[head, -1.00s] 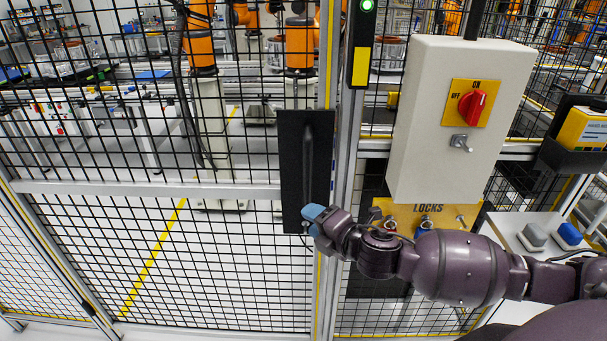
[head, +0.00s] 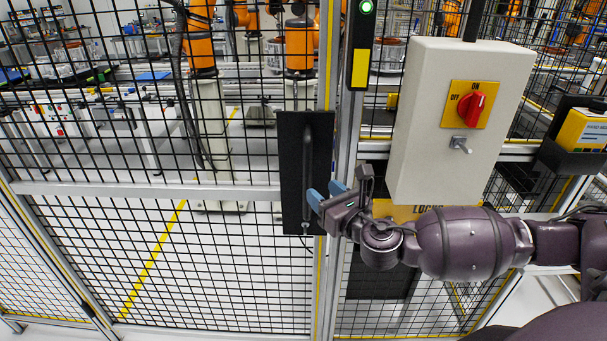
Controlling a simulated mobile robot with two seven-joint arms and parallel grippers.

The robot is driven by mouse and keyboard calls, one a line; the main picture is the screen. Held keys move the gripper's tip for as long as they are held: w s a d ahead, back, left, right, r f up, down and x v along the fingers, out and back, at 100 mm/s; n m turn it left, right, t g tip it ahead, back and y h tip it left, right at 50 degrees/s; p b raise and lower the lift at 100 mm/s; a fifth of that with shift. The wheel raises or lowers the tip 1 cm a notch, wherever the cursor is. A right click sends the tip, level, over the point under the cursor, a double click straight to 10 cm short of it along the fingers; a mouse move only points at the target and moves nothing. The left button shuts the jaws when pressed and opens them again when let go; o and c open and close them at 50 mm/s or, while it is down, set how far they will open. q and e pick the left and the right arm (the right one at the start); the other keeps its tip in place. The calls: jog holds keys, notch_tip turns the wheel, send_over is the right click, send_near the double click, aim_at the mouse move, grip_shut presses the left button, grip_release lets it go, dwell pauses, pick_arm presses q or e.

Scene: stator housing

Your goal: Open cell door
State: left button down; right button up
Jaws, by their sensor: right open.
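The cell door (head: 235,190) is a black mesh panel in a silver frame, and it appears closed against the post on its right. A black handle plate (head: 292,213) with a vertical bar handle (head: 307,155) sits at the door's right edge. My right gripper (head: 327,194) is in front of the plate's lower right side, with its blue fingertips apart. One fingertip overlaps the plate near the lower end of the handle; I cannot tell whether it touches. The fingers are not closed around the handle. My left gripper is not in view.
A grey control box (head: 425,130) with a red rotary switch (head: 471,108) hangs right of the door post. A yellow LOCKS board (head: 398,210) is partly hidden behind my right arm. A green light (head: 367,6) glows on the post. Orange robots (head: 300,45) stand behind the mesh.

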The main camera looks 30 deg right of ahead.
aim_at(310, 181)
jog(key=w, duration=0.8)
jog(key=shift+w+a+p, duration=0.1)
jog(key=shift+w+p, duration=0.2)
grip_shut()
